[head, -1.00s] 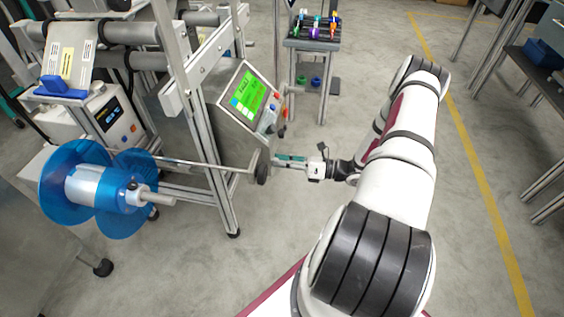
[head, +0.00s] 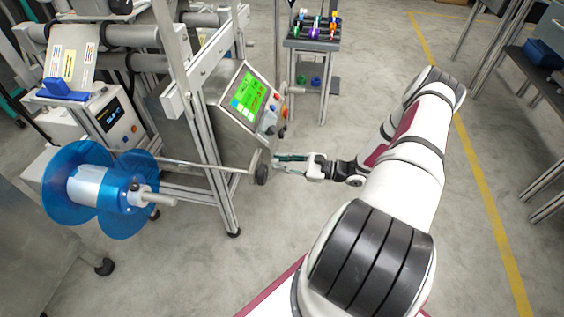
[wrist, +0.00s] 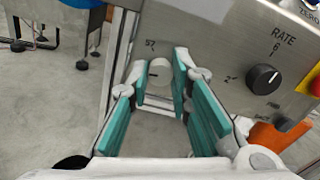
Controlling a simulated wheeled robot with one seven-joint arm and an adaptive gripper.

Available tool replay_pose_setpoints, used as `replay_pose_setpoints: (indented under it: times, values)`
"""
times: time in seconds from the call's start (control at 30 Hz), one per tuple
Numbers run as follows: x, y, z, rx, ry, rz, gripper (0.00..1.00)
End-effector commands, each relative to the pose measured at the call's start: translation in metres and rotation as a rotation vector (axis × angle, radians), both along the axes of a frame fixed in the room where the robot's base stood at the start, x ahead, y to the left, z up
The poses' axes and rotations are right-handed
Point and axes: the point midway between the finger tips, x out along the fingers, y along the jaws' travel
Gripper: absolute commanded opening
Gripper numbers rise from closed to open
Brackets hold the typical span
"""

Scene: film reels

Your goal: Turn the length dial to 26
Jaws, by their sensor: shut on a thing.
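My gripper (head: 276,163) is at the lower right edge of the machine's control panel, level with the end of a long rod. In the wrist view its teal-padded fingers (wrist: 162,80) stand either side of a pale grey round knob (wrist: 159,74) on the panel face, and are shut on it. I take this knob to be the length dial; its title is hidden. A small "57" mark shows at its upper left; its pointer cannot be made out. A black RATE dial (wrist: 263,78) is to its right.
The panel's green screen (head: 248,95) is above my gripper. A blue film reel (head: 100,190) sits on a spindle at left. A small rack (head: 314,38) with coloured items stands behind. The floor around my arm is clear.

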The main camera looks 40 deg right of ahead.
Motion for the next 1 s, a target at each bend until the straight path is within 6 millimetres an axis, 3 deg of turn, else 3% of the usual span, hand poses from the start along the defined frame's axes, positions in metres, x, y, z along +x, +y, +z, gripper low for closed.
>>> replay_pose_setpoints:
  times: [0.5, 1.0]
  values:
    - [0.0005, -0.0013, 0.0006, -0.276, -0.215, -0.004, 0.00]
    - [0.0007, -0.0010, 0.0004, -0.332, -0.259, -0.003, 0.00]
